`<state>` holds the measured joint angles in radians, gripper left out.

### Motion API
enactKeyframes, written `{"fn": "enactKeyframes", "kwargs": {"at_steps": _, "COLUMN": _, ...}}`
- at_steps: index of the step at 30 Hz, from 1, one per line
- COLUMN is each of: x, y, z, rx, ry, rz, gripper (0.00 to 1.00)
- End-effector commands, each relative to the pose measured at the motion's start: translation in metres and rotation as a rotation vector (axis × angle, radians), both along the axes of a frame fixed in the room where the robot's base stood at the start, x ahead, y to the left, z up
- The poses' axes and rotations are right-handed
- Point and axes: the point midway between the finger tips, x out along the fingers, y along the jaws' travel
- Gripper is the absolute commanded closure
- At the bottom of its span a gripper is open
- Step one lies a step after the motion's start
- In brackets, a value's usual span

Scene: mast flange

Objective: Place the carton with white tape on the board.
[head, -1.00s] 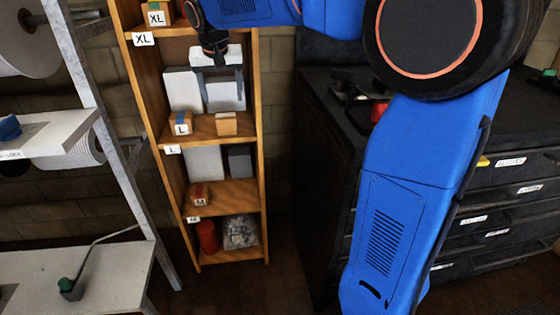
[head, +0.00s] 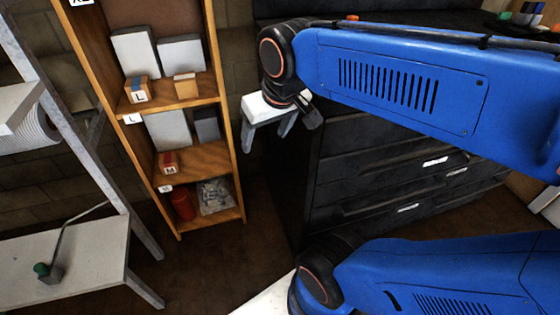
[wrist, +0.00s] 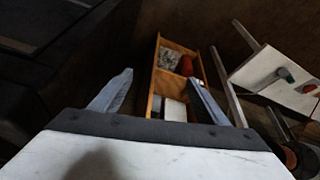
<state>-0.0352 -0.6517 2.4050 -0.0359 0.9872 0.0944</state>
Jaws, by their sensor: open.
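Two small cartons stand on the upper visible shelf. My gripper (head: 268,130) points down, open and empty, right of the shelf and before the dark cabinet. Its spread fingers also show in the wrist view (wrist: 157,78). I cannot tell which surface is the board.
The wooden shelf (head: 225,112) also holds pale and grey boxes, a red cylinder (head: 182,204) and a grey bag (head: 215,196). A white table (head: 95,262) stands at the left. The dark drawer cabinet (head: 345,165) is behind my arm. A pale surface (head: 265,300) shows at bottom centre.

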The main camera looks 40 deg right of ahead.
Motion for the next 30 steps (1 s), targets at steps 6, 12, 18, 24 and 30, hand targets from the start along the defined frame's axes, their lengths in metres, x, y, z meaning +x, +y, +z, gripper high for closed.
{"fn": "enactKeyframes", "kwargs": {"at_steps": 6, "x": -0.045, "y": -0.002, "z": -0.036, "rx": -0.003, "ry": -0.010, "rz": 0.038, "gripper": 0.31}}
{"fn": "enactKeyframes", "kwargs": {"at_steps": 12, "x": -0.055, "y": -0.002, "z": -0.046, "rx": -0.004, "ry": -0.012, "rz": 0.049, "gripper": 0.31}}
{"fn": "enactKeyframes", "kwargs": {"at_steps": 18, "x": -0.055, "y": -0.002, "z": -0.045, "rx": -0.004, "ry": -0.011, "rz": 0.049, "gripper": 0.31}}
{"fn": "enactKeyframes", "kwargs": {"at_steps": 24, "x": -0.055, "y": -0.002, "z": -0.045, "rx": -0.004, "ry": -0.011, "rz": 0.049, "gripper": 0.31}}
{"fn": "enactKeyframes", "kwargs": {"at_steps": 30, "x": -0.054, "y": -0.002, "z": -0.045, "rx": -0.004, "ry": -0.011, "rz": 0.049, "gripper": 0.34}}
